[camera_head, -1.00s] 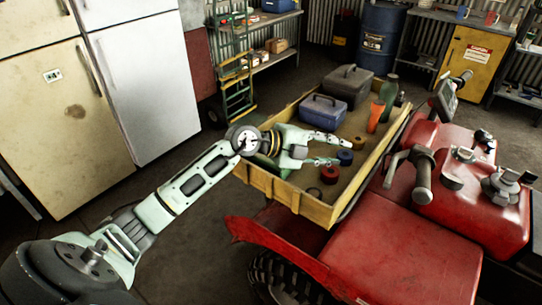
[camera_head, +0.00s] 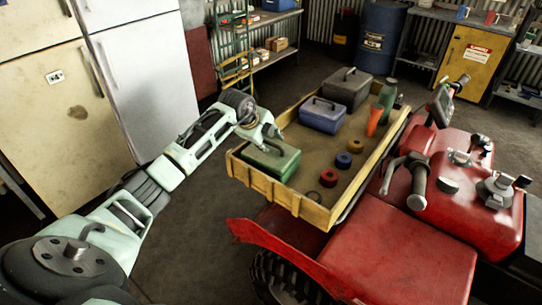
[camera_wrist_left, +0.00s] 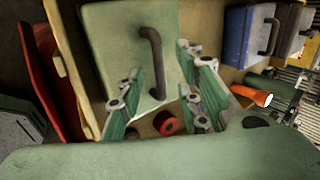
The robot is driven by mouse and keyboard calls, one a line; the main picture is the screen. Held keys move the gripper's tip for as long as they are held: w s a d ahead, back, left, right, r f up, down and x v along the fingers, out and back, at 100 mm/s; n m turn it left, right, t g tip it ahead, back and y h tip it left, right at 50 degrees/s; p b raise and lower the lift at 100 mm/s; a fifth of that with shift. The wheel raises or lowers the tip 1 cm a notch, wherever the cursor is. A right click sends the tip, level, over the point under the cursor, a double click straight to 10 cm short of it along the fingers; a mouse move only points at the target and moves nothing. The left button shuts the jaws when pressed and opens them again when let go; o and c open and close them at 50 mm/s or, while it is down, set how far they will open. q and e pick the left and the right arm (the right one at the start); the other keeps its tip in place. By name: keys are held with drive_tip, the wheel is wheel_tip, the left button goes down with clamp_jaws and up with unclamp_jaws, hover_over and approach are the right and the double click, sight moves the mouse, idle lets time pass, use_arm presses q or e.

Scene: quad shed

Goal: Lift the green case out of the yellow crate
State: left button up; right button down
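The green case (camera_head: 284,163) sits in the near left corner of the yellow crate (camera_head: 288,199), its dark handle on top. In the left wrist view the case (camera_wrist_left: 112,38) fills the upper middle, and its handle (camera_wrist_left: 156,62) stands up between the lines of the two fingers. My left gripper (camera_head: 266,137) is just above the back left side of the case. In the left wrist view my left gripper (camera_wrist_left: 163,92) has its fingers spread apart with nothing between the tips. Whether a finger touches the case cannot be told. My right gripper is not in view.
A red quad (camera_head: 405,255) stands at the right. Fridges (camera_head: 150,80) stand at the left.

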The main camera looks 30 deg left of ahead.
use_arm(q)
drive_tip(key=shift+w+f, duration=0.35)
drive_tip(key=shift+f, duration=0.3)
drive_tip(key=shift+c, duration=0.4)
clamp_jaws()
drive_tip(key=shift+w+r, duration=0.1)
drive_tip(key=shift+r, duration=0.1)
